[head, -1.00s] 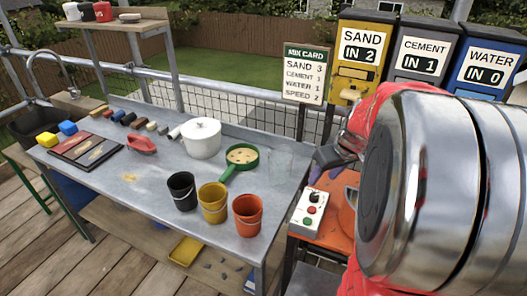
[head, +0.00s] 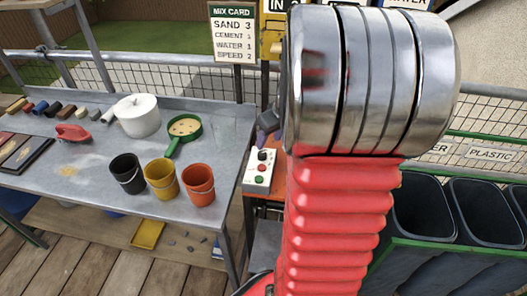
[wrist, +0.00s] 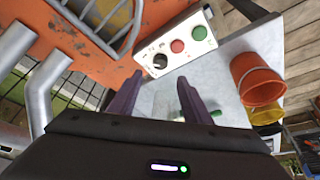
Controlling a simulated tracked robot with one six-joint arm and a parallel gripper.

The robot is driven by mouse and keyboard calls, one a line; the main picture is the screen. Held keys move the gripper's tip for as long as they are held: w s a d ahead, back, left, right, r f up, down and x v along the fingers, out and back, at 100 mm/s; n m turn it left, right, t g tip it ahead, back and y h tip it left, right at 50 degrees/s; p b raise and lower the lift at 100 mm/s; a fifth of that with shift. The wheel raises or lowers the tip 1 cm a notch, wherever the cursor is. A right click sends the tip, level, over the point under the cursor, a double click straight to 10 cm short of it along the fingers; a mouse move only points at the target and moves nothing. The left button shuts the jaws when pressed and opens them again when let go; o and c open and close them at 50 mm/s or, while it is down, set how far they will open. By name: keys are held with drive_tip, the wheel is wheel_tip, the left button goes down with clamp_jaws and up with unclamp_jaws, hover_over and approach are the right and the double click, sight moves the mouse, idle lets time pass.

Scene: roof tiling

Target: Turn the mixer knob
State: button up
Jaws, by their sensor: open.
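The mixer knob (wrist: 160,60) is a black dial on a white control box, beside a red and a green button. In the head view the control box (head: 259,172) sits on the orange mixer stand, right of the table, with the knob (head: 263,155) at its top end. My gripper (wrist: 158,97) is open and empty in the wrist view, its two dark purple fingers apart and the knob showing just beyond and between them. In the head view a dark purple part of my gripper (head: 268,122) shows just above the box; my arm hides the rest.
The orange mixer (wrist: 60,25) with its metal guard is close beside the box. An orange bucket (head: 198,185), a yellow bucket (head: 162,179) and a black bucket (head: 128,173) stand on the table. The mix card (head: 234,32) reads sand 3, cement 1, water 1, speed 2.

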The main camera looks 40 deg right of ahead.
sight(262, 153)
drive_tip(key=shift+x, duration=4.75)
drive_tip(key=c, duration=1)
